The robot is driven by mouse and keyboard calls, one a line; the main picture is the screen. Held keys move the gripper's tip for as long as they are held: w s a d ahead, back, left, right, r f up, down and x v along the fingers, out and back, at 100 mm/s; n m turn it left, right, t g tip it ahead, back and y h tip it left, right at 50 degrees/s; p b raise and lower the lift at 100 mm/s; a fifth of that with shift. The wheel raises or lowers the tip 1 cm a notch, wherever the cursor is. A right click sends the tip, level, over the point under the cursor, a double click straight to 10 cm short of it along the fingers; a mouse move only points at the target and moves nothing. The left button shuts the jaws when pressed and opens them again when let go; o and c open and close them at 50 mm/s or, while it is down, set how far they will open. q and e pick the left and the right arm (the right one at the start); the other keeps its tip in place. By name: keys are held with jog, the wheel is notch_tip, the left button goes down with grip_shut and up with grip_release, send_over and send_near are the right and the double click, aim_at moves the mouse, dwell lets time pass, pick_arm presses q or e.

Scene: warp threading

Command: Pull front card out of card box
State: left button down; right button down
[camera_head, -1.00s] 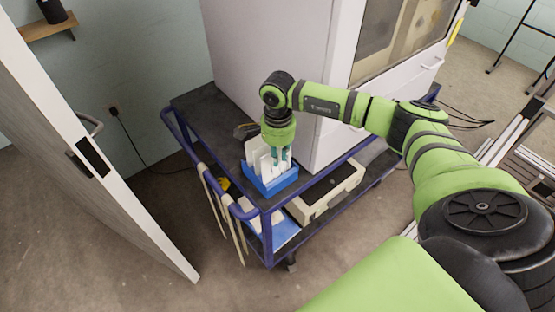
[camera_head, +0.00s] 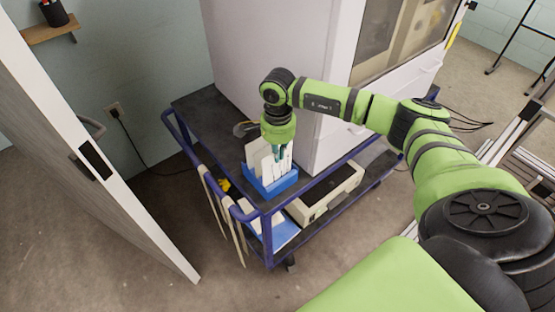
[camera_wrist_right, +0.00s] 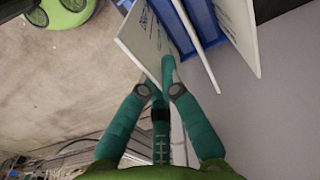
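The blue card box (camera_head: 272,190) stands on the top shelf of the cart, with several white cards (camera_head: 257,160) upright in it. The box also shows at the top of the wrist view (camera_wrist_right: 201,20). My right gripper (camera_head: 279,155) points down over the box from above. In the wrist view its teal fingers (camera_wrist_right: 162,82) close together on the near corner of the front card (camera_wrist_right: 143,42), one on each side. This card is still among the others at the box; its lower part is hidden in the head view. My left gripper is not in view.
The cart (camera_head: 267,222) has a blue tube frame and dark shelves. A tall white cabinet (camera_head: 270,50) stands close behind the box. A beige device (camera_head: 328,192) lies on the lower shelf. A door (camera_head: 95,160) stands at the left.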

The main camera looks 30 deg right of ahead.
notch_tip(320, 180, up, 8)
jog(key=p, duration=0.4)
jog(key=shift+f, duration=0.25)
dwell(0.3)
dwell(0.4)
